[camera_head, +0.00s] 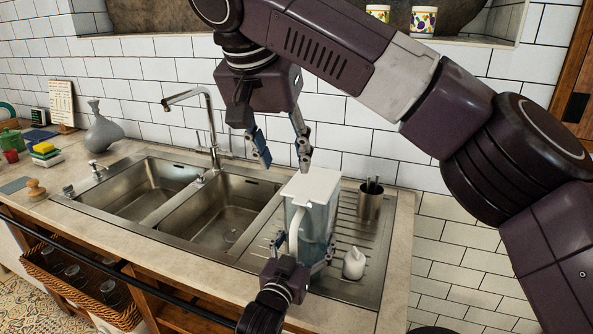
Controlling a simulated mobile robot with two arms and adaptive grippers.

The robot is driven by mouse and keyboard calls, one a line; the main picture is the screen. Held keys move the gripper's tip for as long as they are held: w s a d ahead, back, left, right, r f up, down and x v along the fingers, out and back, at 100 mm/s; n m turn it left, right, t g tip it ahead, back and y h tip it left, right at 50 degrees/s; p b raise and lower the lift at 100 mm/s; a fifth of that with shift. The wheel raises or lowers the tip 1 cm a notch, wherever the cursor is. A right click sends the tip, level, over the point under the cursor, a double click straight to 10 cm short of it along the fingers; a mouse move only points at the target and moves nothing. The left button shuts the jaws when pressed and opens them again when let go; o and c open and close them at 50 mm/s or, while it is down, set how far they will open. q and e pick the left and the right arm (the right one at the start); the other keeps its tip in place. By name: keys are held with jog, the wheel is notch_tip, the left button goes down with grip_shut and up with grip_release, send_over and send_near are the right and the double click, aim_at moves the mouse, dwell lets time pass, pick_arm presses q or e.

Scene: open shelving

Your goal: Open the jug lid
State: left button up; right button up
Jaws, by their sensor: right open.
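The jug (318,221) is a clear, bluish pitcher with a white handle (295,232) facing the front left. It stands upright on the ribbed drainboard right of the sink. Its flat white lid (313,186) lies over the top and looks closed. My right gripper (284,165) points down just above and behind the lid's left side, with its two fingers spread and nothing between them. My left gripper (292,262) is low at the front of the jug, close to the handle and lower body. Its fingers are partly hidden, so I cannot tell whether it grips the jug.
A double-basin steel sink (222,217) with a tall faucet (209,125) is to the left. A metal cup with utensils (369,203) stands behind right of the jug, and a small white bottle (354,264) stands at its right. The tiled wall (345,100) is behind.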

jog(key=w+f+n+t+h, duration=0.1)
jog(key=w+f+n+t, duration=0.2)
jog(key=w+f+n, duration=0.3)
jog(key=n+t+h, duration=0.3)
jog(key=n+t, duration=0.7)
jog(key=n, duration=1.9)
send_near(299, 203)
jog(key=x, duration=0.9)
jog(key=shift+s, duration=0.1)
jog(key=shift+c, duration=0.5)
grip_shut()
